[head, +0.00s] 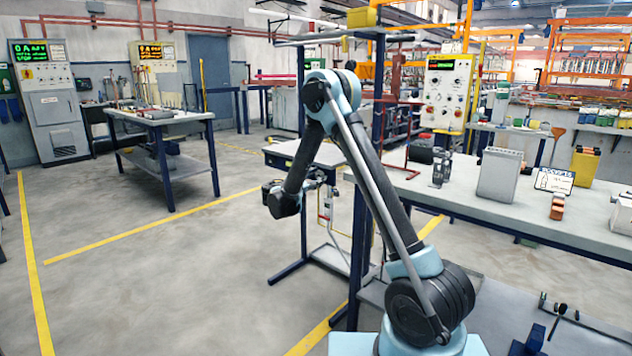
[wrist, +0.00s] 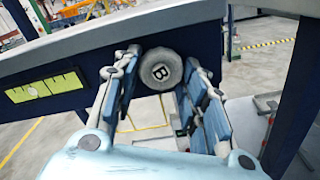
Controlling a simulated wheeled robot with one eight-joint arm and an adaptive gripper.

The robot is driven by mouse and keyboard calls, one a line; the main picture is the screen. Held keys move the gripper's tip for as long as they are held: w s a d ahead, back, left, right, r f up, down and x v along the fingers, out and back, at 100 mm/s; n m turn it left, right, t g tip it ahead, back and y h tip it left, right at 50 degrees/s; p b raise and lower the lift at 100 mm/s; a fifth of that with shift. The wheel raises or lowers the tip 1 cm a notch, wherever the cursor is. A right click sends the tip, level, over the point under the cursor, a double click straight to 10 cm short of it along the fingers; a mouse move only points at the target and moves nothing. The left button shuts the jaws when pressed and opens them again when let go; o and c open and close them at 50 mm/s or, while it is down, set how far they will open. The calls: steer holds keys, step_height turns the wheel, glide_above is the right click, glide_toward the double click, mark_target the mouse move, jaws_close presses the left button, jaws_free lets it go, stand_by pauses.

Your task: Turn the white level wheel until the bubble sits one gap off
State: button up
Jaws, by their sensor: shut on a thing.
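A pale grey-white wheel (wrist: 160,66) marked with a letter B sits under the edge of a grey-topped table in the wrist view. My gripper (wrist: 160,80) has its blue-padded fingers on either side of the wheel and is shut on it. A yellow-green level vial (wrist: 46,88) with dark marks is set in the table's dark blue side, left of the wheel. Its bubble is too small to place surely against the marks. In the head view my gripper (head: 318,178) is at the small table (head: 305,152); the wheel cannot be made out there.
Dark blue table legs (wrist: 295,95) stand close to the right of my gripper. A long workbench (head: 470,195) with metal boxes and small items is to the right. A blue-legged table (head: 165,118) stands at the left. Open grey floor with yellow lines lies between.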

steer(key=shift+m, duration=0.3)
steer(key=o, duration=1.1)
